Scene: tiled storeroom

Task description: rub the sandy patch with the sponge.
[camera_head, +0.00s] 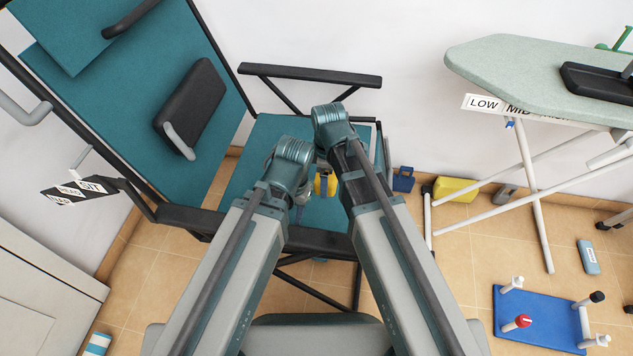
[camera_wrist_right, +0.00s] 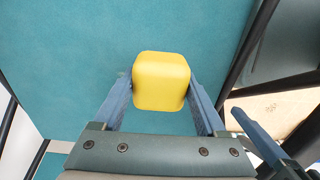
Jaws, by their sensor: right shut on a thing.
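The yellow sponge (camera_wrist_right: 161,82) is between the two blue fingers of my right gripper (camera_wrist_right: 162,92) in the right wrist view, over the teal seat of a chair. In the head view a bit of the sponge (camera_head: 325,184) shows between my two arms. My right gripper is shut on it. My left gripper (camera_head: 299,212) hangs beside it, mostly hidden by its own arm; one blue finger shows at the right of the wrist view, and its opening cannot be judged. A small speckled mark (camera_wrist_right: 271,107) lies on a beige surface in the wrist view; I cannot tell if it is the sandy patch.
The teal reclining chair (camera_head: 258,140) with black armrests surrounds my grippers. An ironing board (camera_head: 520,70) stands at the right. A blue board with pegs (camera_head: 530,322) lies on the tiled floor. A yellow box (camera_head: 456,190) and a blue item (camera_head: 403,180) stand by the wall.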

